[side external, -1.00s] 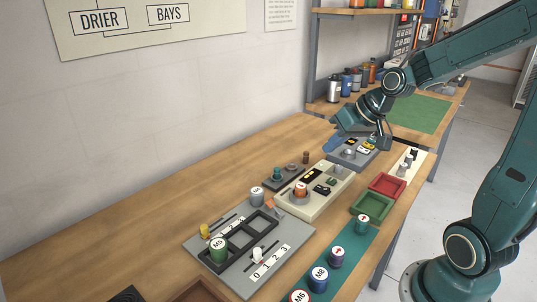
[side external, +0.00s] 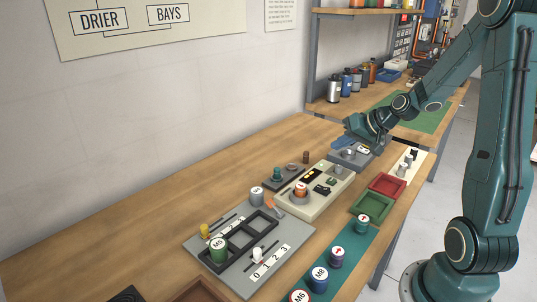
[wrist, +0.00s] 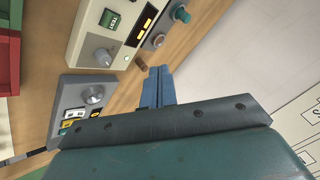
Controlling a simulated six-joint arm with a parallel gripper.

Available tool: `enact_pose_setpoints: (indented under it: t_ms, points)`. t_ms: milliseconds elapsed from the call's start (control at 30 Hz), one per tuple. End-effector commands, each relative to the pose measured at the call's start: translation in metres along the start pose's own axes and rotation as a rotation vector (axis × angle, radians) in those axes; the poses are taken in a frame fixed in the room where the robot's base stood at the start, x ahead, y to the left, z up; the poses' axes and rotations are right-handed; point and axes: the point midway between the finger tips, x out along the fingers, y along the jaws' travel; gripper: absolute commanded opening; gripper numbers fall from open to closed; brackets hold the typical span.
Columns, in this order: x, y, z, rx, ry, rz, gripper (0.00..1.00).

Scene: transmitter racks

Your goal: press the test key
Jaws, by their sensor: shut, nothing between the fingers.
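In the side view my gripper (side external: 344,141) is over the wall-side part of the grey panel (side external: 347,161); my wrist hides some of the panel, and I cannot tell contact.
A small brown peg (wrist: 140,62) stands near my fingers. Red (side external: 388,176) and green (side external: 385,203) trays lie on the front side.

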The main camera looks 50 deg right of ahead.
Motion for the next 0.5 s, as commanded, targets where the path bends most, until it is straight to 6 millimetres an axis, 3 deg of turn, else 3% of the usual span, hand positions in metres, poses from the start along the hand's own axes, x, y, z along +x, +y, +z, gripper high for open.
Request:
enact_pose_setpoints:
  t_ms: [500]
  points:
    - [0.0067,0.0045,0.0056,0.002,-0.005,0.0,0.0]
